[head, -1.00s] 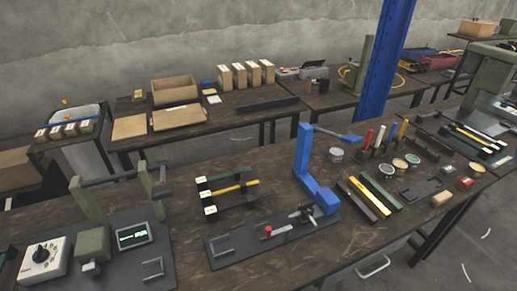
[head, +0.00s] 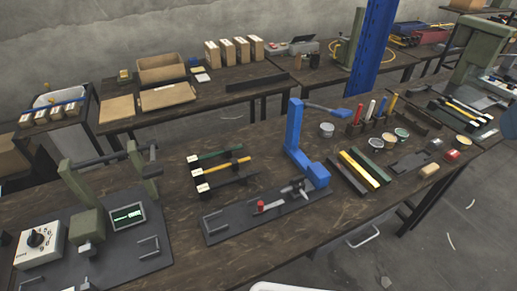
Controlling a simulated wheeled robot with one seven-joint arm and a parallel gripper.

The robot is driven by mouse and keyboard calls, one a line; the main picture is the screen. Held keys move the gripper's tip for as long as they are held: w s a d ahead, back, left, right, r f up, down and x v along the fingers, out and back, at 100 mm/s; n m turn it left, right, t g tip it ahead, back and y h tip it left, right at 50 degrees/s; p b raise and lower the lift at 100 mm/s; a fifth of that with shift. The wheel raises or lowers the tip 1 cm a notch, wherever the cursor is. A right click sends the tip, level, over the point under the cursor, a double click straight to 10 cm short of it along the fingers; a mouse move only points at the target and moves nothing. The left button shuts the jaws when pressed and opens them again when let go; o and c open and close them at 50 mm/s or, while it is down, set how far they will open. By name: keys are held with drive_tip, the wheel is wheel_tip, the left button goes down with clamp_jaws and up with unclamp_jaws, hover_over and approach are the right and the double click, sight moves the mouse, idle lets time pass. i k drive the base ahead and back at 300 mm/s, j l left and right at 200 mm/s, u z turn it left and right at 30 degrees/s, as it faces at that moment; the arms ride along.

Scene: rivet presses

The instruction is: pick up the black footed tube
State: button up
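Dark tubes that could be the black footed tube show in more than one place, and their feet are too small to make out. On a small rack with white labels (head: 197,173), a dark bar (head: 228,184) lies in front of a yellow tube (head: 225,167) and a green tube (head: 218,154). Right of the blue press (head: 295,140), a dark bar (head: 345,175) lies beside a yellow bar (head: 360,170) and a green bar (head: 367,163). My gripper is not in view.
A green press (head: 88,225) with a dial box (head: 38,246) stands at the left. A dark base plate (head: 228,222) lies in front of the blue press. Several tins and upright coloured handles stand to its right. The table's front strip is mostly bare.

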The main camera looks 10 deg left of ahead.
sight(205, 191)
drive_tip(key=z, duration=2.35)
drive_tip(key=u, duration=3.45)
drive_tip(key=j, duration=0.35)
drive_tip(key=i+j, duration=0.15)
drive_tip(key=j, duration=0.15)
